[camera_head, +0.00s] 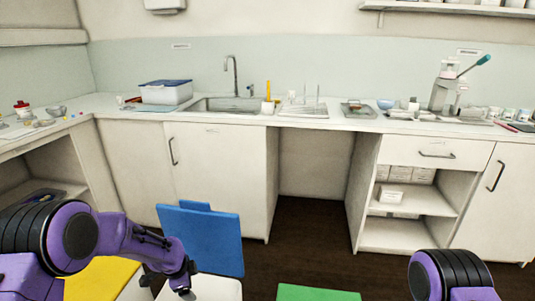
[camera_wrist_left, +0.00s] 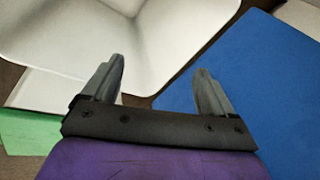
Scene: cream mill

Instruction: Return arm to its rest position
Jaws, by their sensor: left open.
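My left arm, purple and black, comes in from the lower left in the head view. Its gripper (camera_head: 186,292) points down at the bottom edge, low in front of the blue panel (camera_head: 208,240). In the left wrist view the gripper (camera_wrist_left: 160,85) is open, with its two grey fingers apart and nothing between them. Beyond the fingers are a white moulded surface and the blue panel. Of my right arm only a purple and black part shows at the lower right of the head view; its gripper is out of view.
A white counter (camera_head: 225,116) with a sink (camera_head: 228,104) and tap runs along the back wall. A lidded tub (camera_head: 166,92) and a press-like device (camera_head: 446,90) stand on it. Yellow (camera_head: 100,280) and green (camera_head: 318,293) panels lie low in front. Dark floor (camera_head: 310,240) shows between.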

